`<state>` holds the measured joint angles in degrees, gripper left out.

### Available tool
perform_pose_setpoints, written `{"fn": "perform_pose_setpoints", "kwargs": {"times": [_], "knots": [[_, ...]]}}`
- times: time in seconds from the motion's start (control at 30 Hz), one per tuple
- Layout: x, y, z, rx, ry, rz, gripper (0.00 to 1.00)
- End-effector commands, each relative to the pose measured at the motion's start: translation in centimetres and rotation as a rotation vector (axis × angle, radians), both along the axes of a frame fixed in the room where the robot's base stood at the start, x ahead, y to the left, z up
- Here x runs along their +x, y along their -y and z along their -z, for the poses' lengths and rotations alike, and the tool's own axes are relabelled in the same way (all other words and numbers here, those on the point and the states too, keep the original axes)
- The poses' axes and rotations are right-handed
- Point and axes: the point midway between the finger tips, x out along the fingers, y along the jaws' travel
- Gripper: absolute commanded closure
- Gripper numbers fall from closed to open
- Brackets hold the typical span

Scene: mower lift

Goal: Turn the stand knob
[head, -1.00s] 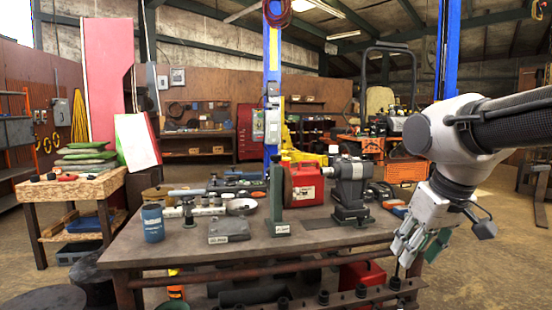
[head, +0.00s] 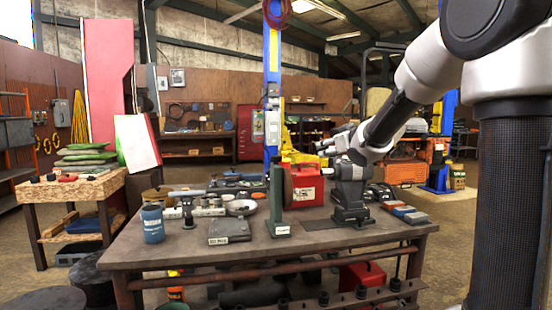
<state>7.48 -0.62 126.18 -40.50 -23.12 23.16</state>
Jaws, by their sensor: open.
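A green upright stand (head: 277,198) with a pale label on its base stands near the middle of the workbench. A round dark reddish-brown disc (head: 288,188) shows at its right side; I cannot tell for sure whether this is the knob. My gripper (head: 322,146) is open and empty. It points left, above and behind the grey vise-like tool (head: 350,190), to the upper right of the stand. It appears apart from the stand. Its fingertips are small and partly lost against the background.
Small blocks (head: 408,214) lie at the right. The bench front is mostly clear.

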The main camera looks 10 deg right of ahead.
Motion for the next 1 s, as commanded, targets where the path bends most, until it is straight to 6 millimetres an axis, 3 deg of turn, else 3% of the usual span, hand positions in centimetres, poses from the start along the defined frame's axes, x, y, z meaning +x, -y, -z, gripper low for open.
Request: {"fn": "perform_pose_setpoints", "kwargs": {"times": [0.03,0.1,0.2,0.43,1.0], "knots": [[2.8,-1.3,1.0,0.027,0.039,-0.084,0.44],[5.5,-3.8,1.6,0.081,0.099,-0.221,0.44],[7.5,-6.9,3.1,0.168,0.151,-0.396,0.44],[8.0,-10.0,5.0,0.290,0.184,-0.601,0.44],[13.1,-15.4,5.0,0.297,0.187,-0.615,0.44]]}}
